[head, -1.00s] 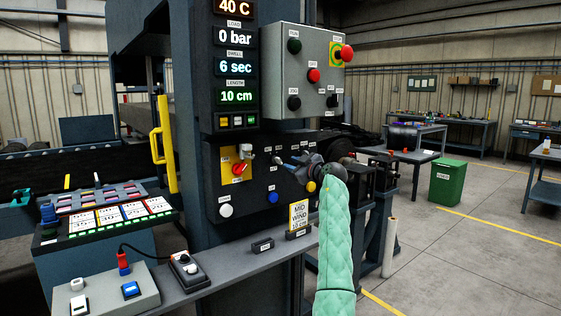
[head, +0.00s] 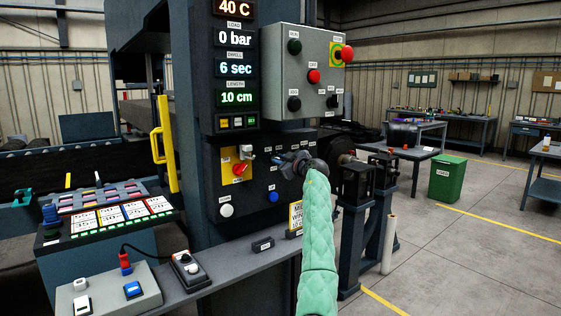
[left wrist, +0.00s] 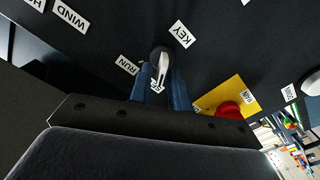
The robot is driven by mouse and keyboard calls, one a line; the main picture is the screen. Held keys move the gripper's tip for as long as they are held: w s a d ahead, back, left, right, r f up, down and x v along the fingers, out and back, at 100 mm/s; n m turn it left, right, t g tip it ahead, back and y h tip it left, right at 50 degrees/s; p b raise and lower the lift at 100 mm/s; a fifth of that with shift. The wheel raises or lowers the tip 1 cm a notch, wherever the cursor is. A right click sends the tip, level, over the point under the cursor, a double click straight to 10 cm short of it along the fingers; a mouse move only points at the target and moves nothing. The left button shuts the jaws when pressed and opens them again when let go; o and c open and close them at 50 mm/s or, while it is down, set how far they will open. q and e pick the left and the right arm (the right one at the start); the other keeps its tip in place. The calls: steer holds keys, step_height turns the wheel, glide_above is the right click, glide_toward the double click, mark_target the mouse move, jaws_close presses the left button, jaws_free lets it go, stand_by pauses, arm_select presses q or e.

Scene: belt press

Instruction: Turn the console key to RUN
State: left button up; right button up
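The key (left wrist: 161,65) is a slim silver-white handle on a dark round switch in the black console panel, below the KEY label (left wrist: 181,34) in the left wrist view. The RUN label (left wrist: 126,65) is to its left. My left gripper (left wrist: 162,80) has its blue fingers on either side of the key handle, seemingly with a little gap; firm contact cannot be seen. In the head view my left gripper (head: 280,159) is at the panel and hides the key. My right gripper is not in view.
A red knob on a yellow plate (head: 230,173), a white button (head: 226,210) and a blue button (head: 273,197) sit close by on the panel. The grey button box (head: 305,75) is above. A narrow shelf (head: 225,276) runs below.

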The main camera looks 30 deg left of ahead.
arm_select(q)
jaws_close()
